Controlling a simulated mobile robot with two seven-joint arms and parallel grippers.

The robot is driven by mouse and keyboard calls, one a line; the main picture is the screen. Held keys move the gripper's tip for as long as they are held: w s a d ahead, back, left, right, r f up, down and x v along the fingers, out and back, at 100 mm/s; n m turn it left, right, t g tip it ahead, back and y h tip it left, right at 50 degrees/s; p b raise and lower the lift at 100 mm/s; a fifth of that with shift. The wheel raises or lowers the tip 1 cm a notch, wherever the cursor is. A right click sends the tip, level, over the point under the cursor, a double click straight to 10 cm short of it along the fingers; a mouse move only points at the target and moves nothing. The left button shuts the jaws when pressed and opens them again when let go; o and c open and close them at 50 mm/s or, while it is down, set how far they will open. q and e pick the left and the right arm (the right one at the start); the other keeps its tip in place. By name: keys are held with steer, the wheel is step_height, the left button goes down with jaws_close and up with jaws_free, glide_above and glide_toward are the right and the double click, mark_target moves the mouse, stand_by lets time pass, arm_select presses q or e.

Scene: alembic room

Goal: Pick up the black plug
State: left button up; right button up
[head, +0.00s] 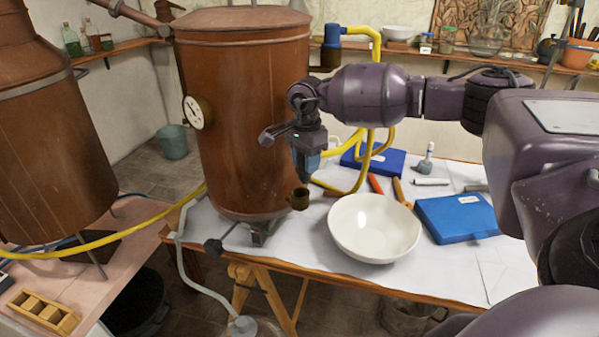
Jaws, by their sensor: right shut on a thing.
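My right gripper (303,172) points down in front of the right side of the large copper vessel (250,110). It is shut on a small dark thing between its fingers, which I take to be the black plug; its outline blends with the dark fingers. Just below the fingertips is a brass cup-shaped fitting (300,199) on the vessel's lower right side. A blue hose connector (313,163) shows partly behind the fingers. My left gripper is not in view.
A white bowl (374,228) stands close to the right on the white-covered table (300,265). Yellow hoses (378,75) run behind my right arm. Blue cases (455,218), markers and a small flask (426,160) lie further right.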

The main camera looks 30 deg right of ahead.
steer(key=s+d, duration=1.1)
steer(key=s, duration=0.1)
steer(key=shift+s+b, duration=0.35)
steer(key=shift+a+f, duration=0.1)
